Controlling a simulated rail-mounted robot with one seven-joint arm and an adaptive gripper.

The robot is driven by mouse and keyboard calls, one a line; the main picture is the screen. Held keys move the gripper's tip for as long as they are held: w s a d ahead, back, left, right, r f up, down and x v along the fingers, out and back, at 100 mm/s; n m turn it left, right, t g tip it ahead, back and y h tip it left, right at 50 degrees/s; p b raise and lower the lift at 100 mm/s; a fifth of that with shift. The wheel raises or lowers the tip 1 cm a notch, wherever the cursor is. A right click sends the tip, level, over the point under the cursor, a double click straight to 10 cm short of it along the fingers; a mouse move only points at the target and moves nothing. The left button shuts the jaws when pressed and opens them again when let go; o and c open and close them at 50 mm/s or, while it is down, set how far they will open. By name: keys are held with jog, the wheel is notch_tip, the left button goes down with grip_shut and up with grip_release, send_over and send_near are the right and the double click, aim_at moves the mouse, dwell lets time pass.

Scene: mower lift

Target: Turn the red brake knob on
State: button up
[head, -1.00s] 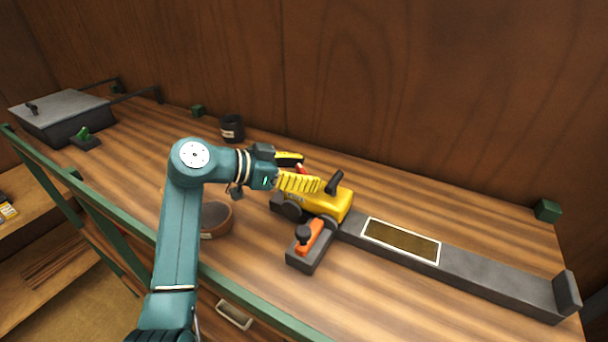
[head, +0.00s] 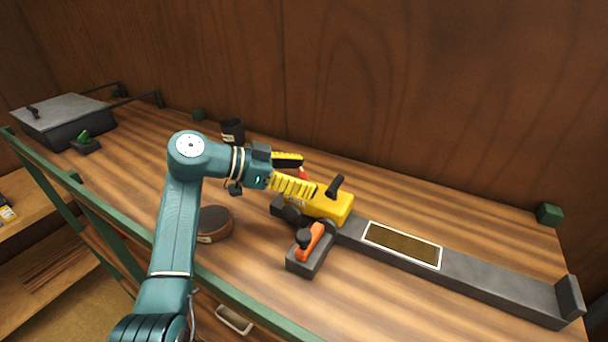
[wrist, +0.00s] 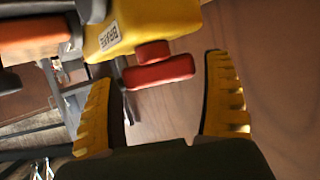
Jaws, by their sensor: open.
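The red brake knob (wrist: 160,73) is a short red bar on a round red stub, on the side of the yellow mower (wrist: 150,22) by a "BRAKE" label. In the wrist view it lies ahead, between the two yellow fingertips of my gripper (wrist: 160,68), with clear space on both sides. My gripper is open and empty. In the head view my gripper (head: 309,176) is at the back left of the mower (head: 328,206), and only a small red part of the knob (head: 304,174) shows between the fingers. Whether the fingers touch it cannot be told there.
A dark ramp with a framed panel (head: 402,243) runs right from the mower. An orange lever (head: 309,240) on a dark block stands in front. A brown round container (head: 214,224) and a dark cup (head: 232,131) are nearby. A wooden wall stands behind.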

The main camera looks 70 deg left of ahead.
jog(key=v, duration=1.1)
jog(key=shift+s+r, duration=0.15)
jog(key=shift+s, duration=0.2)
jog(key=shift+a, duration=0.1)
